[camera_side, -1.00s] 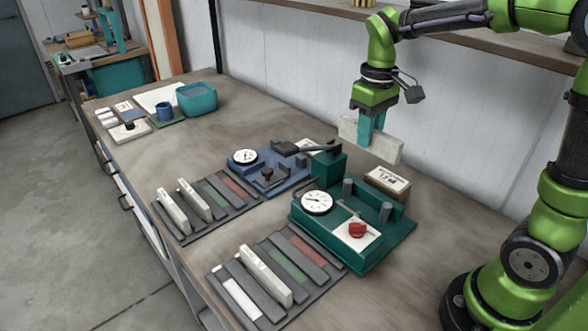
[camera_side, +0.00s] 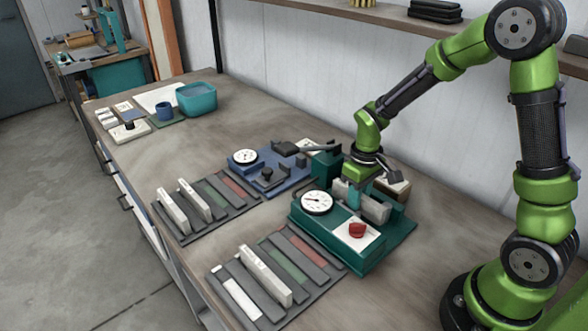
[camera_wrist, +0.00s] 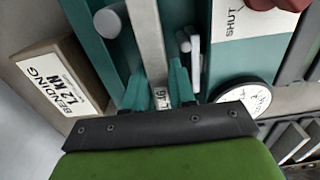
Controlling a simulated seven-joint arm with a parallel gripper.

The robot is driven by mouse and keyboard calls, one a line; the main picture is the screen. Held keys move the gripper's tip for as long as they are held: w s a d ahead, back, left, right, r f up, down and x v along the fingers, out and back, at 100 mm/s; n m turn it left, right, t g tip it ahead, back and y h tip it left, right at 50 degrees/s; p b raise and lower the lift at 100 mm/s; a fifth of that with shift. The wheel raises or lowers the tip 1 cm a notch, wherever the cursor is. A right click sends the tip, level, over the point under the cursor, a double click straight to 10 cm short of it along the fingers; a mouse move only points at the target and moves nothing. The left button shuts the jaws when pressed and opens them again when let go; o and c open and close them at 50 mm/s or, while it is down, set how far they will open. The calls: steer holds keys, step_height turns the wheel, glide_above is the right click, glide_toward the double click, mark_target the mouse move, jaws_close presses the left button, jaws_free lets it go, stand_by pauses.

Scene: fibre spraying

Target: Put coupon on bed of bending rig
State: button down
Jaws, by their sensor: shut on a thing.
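The teal bending rig (camera_side: 318,237) stands at the front right of the bench, with a round dial (camera_side: 317,202) and a red knob (camera_side: 357,230). My gripper (camera_side: 355,194) is low over the rig, shut on the pale grey coupon (camera_side: 377,209). In the wrist view the coupon (camera_wrist: 147,38) runs lengthwise between the teal fingers of my gripper (camera_wrist: 160,90), over the rig's bed and between a grey roller (camera_wrist: 108,22) and whitish pins (camera_wrist: 190,45). I cannot tell whether the coupon touches the bed. A plate by the knob reads SHUT.
A block marked BENDING 1.2 KN (camera_wrist: 60,76) stands behind the rig. A blue rig (camera_side: 272,180) with a dial and lever is to the left. Two grey racks with coupons lie in front, one near (camera_side: 225,290), one farther left (camera_side: 165,210). A teal tub (camera_side: 197,98) is far back.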

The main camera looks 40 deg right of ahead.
steer(key=shift+f, duration=0.7)
steer(key=shift+f, duration=0.15)
steer(key=c, duration=1.2)
jaws_free()
step_height(320, 180, up, 12)
steer(key=s+a+r+m+t, duration=0.1)
steer(key=s+a+r+t, duration=0.1)
steer(key=s+r, duration=0.1)
steer(key=s+a+r+m+t+y, duration=0.1)
steer(key=s+a+r+t, duration=0.1)
steer(key=s+r, duration=0.1)
steer(key=s+a+r+m+t+y, duration=0.1)
steer(key=s+a+r+m+t, duration=0.1)
steer(key=s+r+t, duration=0.1)
steer(key=shift+s+a+r, duration=0.2)
steer(key=shift+s+r, duration=0.05)
steer(key=shift+s, duration=0.4)
steer(key=shift+s+a+r, duration=0.2)
steer(key=shift+s+r, duration=0.05)
steer(key=shift+s, duration=0.35)
